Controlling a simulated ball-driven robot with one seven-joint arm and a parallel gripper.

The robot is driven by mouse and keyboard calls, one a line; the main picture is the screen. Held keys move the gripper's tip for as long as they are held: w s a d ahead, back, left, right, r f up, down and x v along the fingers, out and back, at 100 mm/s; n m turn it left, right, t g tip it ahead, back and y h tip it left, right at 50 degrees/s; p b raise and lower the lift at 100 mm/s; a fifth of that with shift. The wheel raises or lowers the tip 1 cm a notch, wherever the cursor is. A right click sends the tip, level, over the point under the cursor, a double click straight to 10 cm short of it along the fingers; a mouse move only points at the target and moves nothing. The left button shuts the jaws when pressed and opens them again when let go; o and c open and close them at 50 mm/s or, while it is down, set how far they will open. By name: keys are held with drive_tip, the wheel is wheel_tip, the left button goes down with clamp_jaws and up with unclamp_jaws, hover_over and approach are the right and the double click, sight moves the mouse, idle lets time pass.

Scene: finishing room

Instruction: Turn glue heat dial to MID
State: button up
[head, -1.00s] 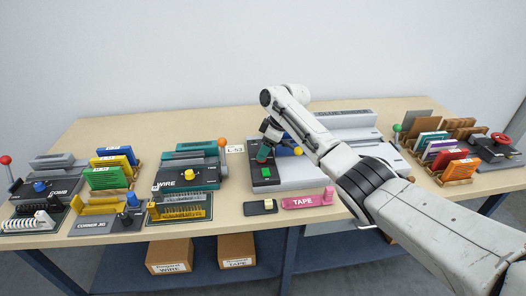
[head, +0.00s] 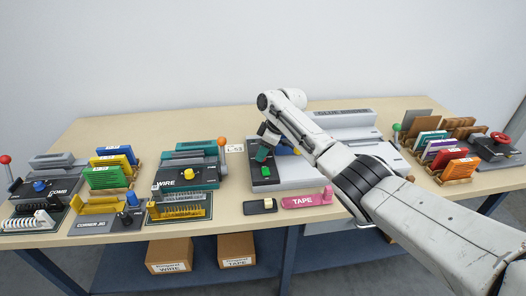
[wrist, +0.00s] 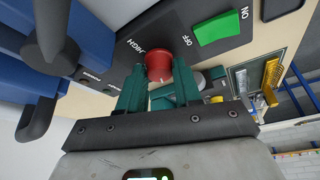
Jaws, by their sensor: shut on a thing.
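The glue binder (head: 310,171) is a pale grey machine with a dark control panel (head: 257,184) at its left end. In the wrist view a red dial (wrist: 158,65) sits on that panel, beside a label that reads HIGH. My gripper (wrist: 160,80) has its teal fingers on both sides of the red dial and is shut on it. The dial's pointer setting cannot be read. In the head view my gripper (head: 262,154) is over the panel and hides the dial.
A green switch (wrist: 217,27) between OFF and ON lies close to the dial. Large blue parts (wrist: 60,40) stand left of it in the wrist view. The teal wire machine (head: 190,163) is to the left; the pink tape piece (head: 304,201) lies in front.

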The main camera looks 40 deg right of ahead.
drive_tip(key=shift+c, duration=0.5)
drive_tip(key=shift+m+p, duration=0.3)
drive_tip(key=shift+p, duration=0.15)
drive_tip(key=shift+s+a+r+m+h+p, duration=0.15)
drive_tip(key=shift+m+h+p, duration=0.25)
drive_tip(key=shift+m+p, duration=0.55)
drive_tip(key=m+h+p, duration=0.1)
drive_tip(key=m+p, duration=0.1)
drive_tip(key=m, duration=0.1)
drive_tip(key=shift+a+m+t, duration=0.1)
drive_tip(key=shift+m+t, duration=0.15)
drive_tip(key=shift+t, duration=0.15)
drive_tip(key=m+h, duration=0.1)
drive_tip(key=m, duration=0.1)
drive_tip(key=m+h+p, duration=0.1)
drive_tip(key=m, duration=0.1)
drive_tip(key=shift+a+f, duration=0.1)
drive_tip(key=shift+f, duration=0.1)
drive_tip(key=shift+m+g+h+b, duration=0.4)
drive_tip(key=shift+m+h, duration=0.2)
drive_tip(key=shift+m, duration=1.2)
